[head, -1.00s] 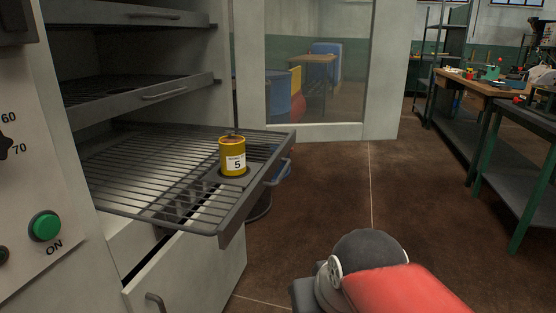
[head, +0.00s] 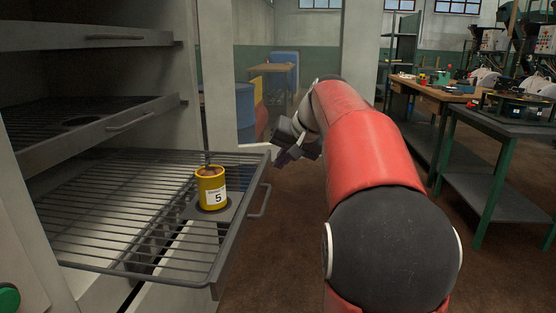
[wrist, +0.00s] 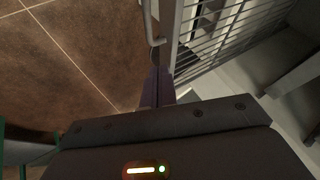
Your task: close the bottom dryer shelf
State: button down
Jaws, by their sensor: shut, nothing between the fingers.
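The bottom dryer shelf (head: 236,238) is a grey wire rack, pulled well out of the dryer. It has a bar handle (head: 260,200) on its front edge. A yellow can (head: 212,190) labelled 5 stands upright on the shelf near the front. My gripper (head: 287,155) is shut and empty, just beyond the shelf's far front corner. In the wrist view, my closed fingers (wrist: 158,82) are close to the handle (wrist: 150,24) and the shelf's edge (wrist: 178,35). I cannot tell whether they touch.
Two upper shelves (head: 125,122) sit inside the dryer, above the bottom one. A drawer front lies under the shelf, partly hidden. Workbenches (head: 500,195) stand at the right. The brown floor (head: 290,240) in front of the shelf is open, apart from my arm.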

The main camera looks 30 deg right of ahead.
jog(key=x, duration=0.7)
